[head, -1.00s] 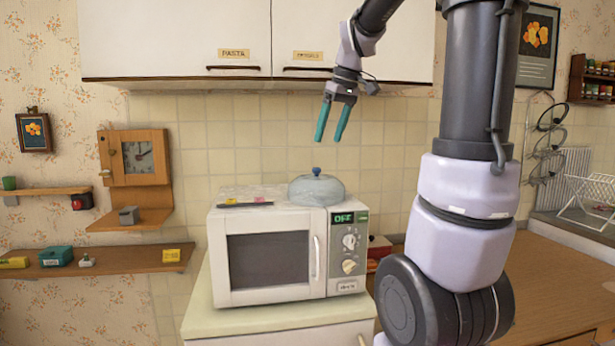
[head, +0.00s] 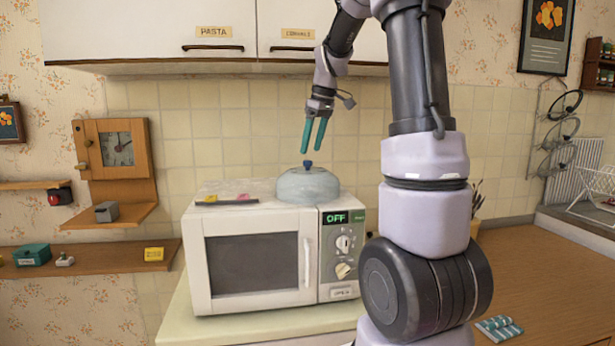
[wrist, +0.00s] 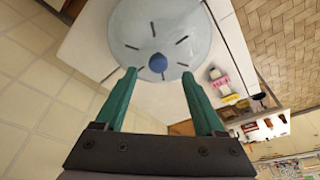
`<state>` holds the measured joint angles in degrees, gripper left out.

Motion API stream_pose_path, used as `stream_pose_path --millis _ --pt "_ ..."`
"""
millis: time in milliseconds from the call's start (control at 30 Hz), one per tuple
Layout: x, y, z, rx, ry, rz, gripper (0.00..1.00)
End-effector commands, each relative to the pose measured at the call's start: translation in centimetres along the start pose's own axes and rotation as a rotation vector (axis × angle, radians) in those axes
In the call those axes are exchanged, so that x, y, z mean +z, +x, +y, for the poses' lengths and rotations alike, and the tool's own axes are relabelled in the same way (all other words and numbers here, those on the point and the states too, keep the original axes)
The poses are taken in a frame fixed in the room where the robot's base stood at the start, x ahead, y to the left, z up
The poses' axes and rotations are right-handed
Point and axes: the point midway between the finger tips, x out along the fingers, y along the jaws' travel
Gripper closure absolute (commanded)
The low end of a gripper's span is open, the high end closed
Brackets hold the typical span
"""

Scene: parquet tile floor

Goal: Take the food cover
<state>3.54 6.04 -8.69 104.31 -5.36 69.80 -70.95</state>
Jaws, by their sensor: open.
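The food cover (head: 308,185) is a pale grey-blue dome with a blue knob (head: 307,164) on top. It sits on the right part of the top of the white microwave (head: 268,250). My gripper (head: 314,150) has teal fingers, open and pointing down, just above the knob in the head view. In the wrist view the cover (wrist: 150,30) lies beyond the fingertips, and its blue knob (wrist: 158,63) shows between and ahead of them. My gripper (wrist: 158,75) holds nothing there, and I see no contact with the knob.
A dark flat item (head: 228,202) lies on the microwave's left top. White cabinets (head: 160,30) hang above. A wooden clock shelf (head: 115,165) is on the left wall. A wooden counter (head: 545,290) with a teal striped cloth (head: 498,327) is at the right.

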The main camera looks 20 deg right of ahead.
Motion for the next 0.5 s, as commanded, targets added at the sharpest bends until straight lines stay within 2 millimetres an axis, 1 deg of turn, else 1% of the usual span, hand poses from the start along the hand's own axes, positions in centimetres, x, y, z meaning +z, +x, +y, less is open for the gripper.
stream_pose_path --millis 100,233,333,500 --pt "0.0 2.0 0.2 -0.004 0.001 -0.004 0.29" --pt "0.0 3.8 0.3 -0.003 0.000 -0.002 0.29" --pt "0.0 4.4 0.3 -0.002 0.001 -0.002 0.29" --pt "0.0 4.5 0.3 -0.001 0.001 0.000 0.29"
